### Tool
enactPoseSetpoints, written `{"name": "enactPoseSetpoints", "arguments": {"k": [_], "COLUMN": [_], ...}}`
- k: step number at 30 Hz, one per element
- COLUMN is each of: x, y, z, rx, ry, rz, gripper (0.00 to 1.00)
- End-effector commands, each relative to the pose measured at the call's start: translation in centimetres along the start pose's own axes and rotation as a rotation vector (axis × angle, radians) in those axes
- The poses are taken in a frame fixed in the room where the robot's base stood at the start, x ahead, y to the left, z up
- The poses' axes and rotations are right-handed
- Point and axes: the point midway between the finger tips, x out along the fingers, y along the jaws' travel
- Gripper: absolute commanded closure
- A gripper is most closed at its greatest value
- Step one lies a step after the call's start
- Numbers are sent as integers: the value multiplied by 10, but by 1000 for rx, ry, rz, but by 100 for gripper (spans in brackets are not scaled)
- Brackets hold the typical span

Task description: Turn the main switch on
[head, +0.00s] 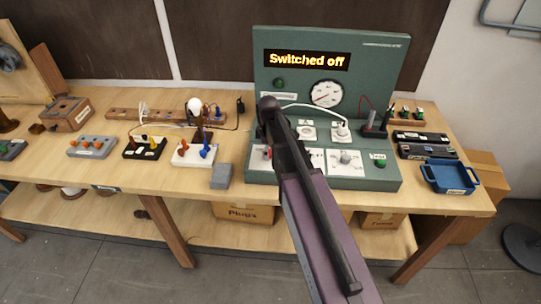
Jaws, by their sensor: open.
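The green test panel (375,62) stands on the bench, and its display (307,60) reads "Switched off". A round dial gauge (326,93) sits below the display. On the sloping front, a white plate with a red part (266,153) shows at the left, mostly hidden by my arm. It may be the main switch, but I cannot read its label or see its position. My gripper (268,106) is at the far end of my arm, in front of the panel's left half. Its fingers are hard to make out, and nothing shows held in it.
A white plate with a knob (345,160), a green button (380,161) and sockets (340,130) share the panel. A grey block (221,176) and a bulb stand (194,152) are to its left. A blue tray (449,176) is at the right.

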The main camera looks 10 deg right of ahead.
Motion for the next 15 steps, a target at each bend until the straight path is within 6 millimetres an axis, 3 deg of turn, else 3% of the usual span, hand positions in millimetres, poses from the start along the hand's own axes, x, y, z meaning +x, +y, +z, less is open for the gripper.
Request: {"name": "enactPoseSetpoints", "arguments": {"k": [15], "x": [6], "y": [0], "z": [0], "rx": [0], "ry": [0], "rz": [0], "gripper": [13]}}
